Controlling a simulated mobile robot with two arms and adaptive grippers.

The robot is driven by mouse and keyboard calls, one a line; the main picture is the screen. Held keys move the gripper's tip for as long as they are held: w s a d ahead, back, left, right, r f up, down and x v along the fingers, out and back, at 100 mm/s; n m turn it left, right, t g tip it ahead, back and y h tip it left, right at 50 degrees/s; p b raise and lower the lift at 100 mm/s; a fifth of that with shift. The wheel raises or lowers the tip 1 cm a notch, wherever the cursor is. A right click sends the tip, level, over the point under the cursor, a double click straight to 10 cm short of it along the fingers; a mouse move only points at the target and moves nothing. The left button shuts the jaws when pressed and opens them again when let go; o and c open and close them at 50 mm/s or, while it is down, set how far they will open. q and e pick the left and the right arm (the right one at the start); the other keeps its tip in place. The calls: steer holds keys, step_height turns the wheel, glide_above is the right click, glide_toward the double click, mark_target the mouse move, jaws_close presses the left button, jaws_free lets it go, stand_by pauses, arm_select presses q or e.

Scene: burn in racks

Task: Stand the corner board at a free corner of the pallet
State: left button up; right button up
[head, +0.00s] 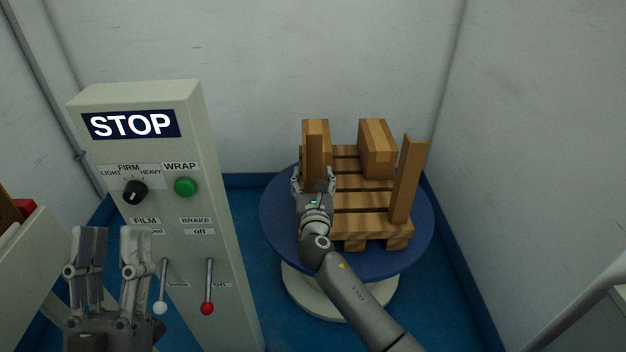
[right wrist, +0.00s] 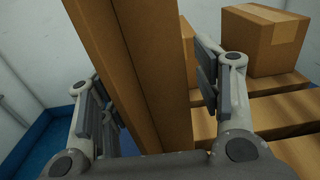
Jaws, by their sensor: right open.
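The wooden pallet (head: 362,228) lies on a round blue turntable (head: 277,240). One brown corner board (head: 315,152) stands upright at the pallet's left side, in front of a carton. My right gripper (head: 314,183) is around this board; in the right wrist view the board (right wrist: 150,70) stands between the open fingers, with a gap visible on the right finger's side. Whether its foot rests on the pallet is hidden. Another corner board (head: 406,180) stands at the pallet's near right corner. My left gripper (head: 108,245) is open and empty in front of the control panel.
A carton (head: 377,148) sits at the pallet's back right; it also shows in the right wrist view (right wrist: 262,38). The grey control cabinet (head: 200,130) with STOP sign, knob, green button and levers stands at left. White walls close in behind and right.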

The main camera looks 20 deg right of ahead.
mark_target(313, 180)
steer(key=shift+r, duration=0.1)
